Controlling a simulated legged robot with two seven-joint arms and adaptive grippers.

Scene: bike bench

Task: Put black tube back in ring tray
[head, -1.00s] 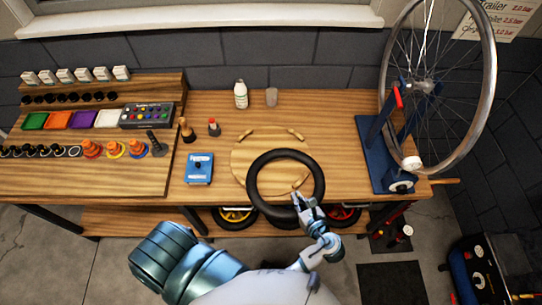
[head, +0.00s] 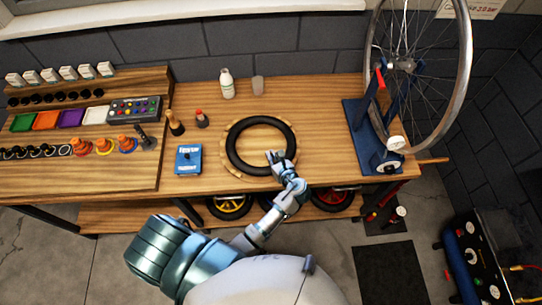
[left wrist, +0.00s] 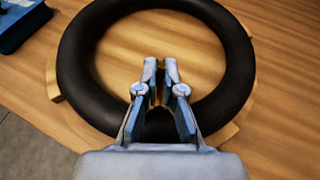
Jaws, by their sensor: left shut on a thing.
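The black tube (head: 232,147) is a thick ring over the round wooden ring tray (head: 223,158), roughly centred on it. Pieces of the tray's rim show outside the tube on the left. My left gripper (head: 276,158) is shut on the tube's near right part. In the left wrist view, the two fingers (left wrist: 160,70) close around the near side of the tube (left wrist: 74,62), and the tray's rim (left wrist: 53,82) peeks out at the left. I cannot tell whether the tube touches the tray floor. My right gripper is not in view.
A blue box (head: 188,159) lies left of the tray. Two small bottles (head: 175,123) stand behind it. A white bottle (head: 227,84) and a cup (head: 258,86) stand at the back. The blue wheel stand (head: 354,122) is at the right. Bench wood right of the tray is clear.

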